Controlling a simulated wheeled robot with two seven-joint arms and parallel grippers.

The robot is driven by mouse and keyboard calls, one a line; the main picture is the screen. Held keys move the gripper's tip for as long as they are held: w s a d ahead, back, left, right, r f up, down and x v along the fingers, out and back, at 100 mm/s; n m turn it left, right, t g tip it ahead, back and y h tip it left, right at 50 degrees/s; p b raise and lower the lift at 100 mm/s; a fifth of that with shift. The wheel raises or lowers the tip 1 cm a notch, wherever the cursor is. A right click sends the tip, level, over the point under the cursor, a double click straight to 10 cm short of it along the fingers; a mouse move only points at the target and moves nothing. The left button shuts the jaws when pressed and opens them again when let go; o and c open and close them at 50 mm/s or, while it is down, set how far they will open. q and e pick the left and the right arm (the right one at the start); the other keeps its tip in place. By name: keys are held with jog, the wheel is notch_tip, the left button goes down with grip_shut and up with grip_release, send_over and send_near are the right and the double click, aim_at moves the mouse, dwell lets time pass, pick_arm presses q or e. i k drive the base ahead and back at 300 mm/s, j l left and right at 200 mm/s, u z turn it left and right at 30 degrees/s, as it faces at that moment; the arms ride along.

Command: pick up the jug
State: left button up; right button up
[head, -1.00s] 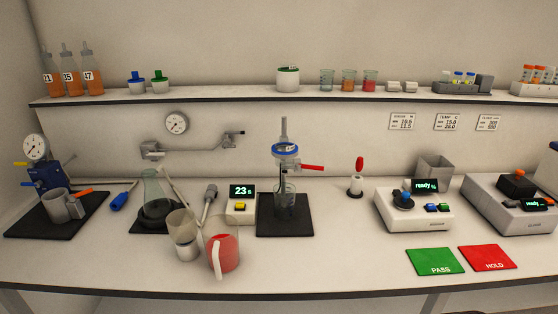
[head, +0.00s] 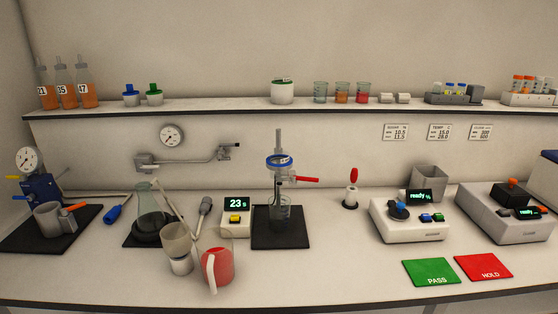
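The jug (head: 221,268) stands upright near the front edge of the bench, left of centre. It is clear, holds red liquid, and has a pale handle on its near left side. A beaker-like clear vessel with a white lower part (head: 179,255) stands close to its left. Neither of my grippers shows in the head view, so their state and distance from the jug cannot be seen.
Behind the jug are a flask (head: 150,222) on a black mat, a timer (head: 236,219) reading 23, and a stand with a blue ring (head: 280,162). Green PASS (head: 431,272) and red HOLD (head: 483,267) pads lie to the right. Bench between jug and pads is clear.

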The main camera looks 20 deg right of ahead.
aim_at(214, 245)
jog(key=i+j+z, duration=0.2)
jog(key=j, duration=0.2)
jog(key=i+j+z, duration=0.2)
jog(key=j, duration=0.2)
jog(key=j+z, duration=0.2)
jog(key=j, duration=0.2)
